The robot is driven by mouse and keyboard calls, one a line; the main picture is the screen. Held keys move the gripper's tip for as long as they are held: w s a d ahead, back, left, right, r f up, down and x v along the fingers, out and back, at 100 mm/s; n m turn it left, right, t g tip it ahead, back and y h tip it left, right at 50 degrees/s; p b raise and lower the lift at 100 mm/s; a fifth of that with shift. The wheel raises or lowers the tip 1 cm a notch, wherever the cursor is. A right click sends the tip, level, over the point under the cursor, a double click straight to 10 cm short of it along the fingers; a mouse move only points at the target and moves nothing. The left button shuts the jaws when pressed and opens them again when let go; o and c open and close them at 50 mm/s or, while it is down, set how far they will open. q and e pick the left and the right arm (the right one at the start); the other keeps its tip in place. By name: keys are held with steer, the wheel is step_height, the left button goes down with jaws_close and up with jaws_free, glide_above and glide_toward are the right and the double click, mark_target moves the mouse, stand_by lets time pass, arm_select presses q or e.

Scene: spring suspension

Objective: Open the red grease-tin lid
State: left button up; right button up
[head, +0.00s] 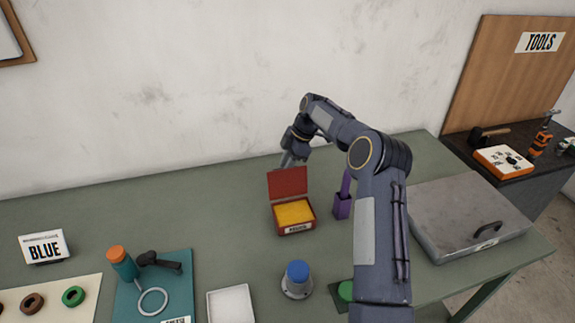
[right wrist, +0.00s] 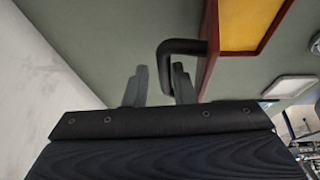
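The red grease tin (head: 294,229) stands on the table with yellow grease (head: 294,212) showing inside. Its red lid (head: 288,183) is raised, standing roughly upright at the back edge. My right gripper (head: 288,160) is behind the top of the lid, its tips partly hidden there. In the right wrist view my right gripper (right wrist: 158,84) has its two fingers apart. A black bent handle (right wrist: 182,46) on the lid reaches between them, close to the right finger. Whether it touches is unclear. My left gripper is not in view.
A purple holder (head: 342,206) stands just right of the tin. A blue-topped knob (head: 297,279) and a white tray (head: 231,304) are in front. A large grey metal box (head: 470,212) is at the right.

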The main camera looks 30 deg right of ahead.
steer(key=o, duration=0.3)
steer(key=shift+w+f, duration=0.2)
steer(key=shift+w, duration=0.25)
steer(key=shift+s, duration=0.1)
steer(key=shift+b+v, duration=0.45)
steer(key=shift+v, duration=3.5)
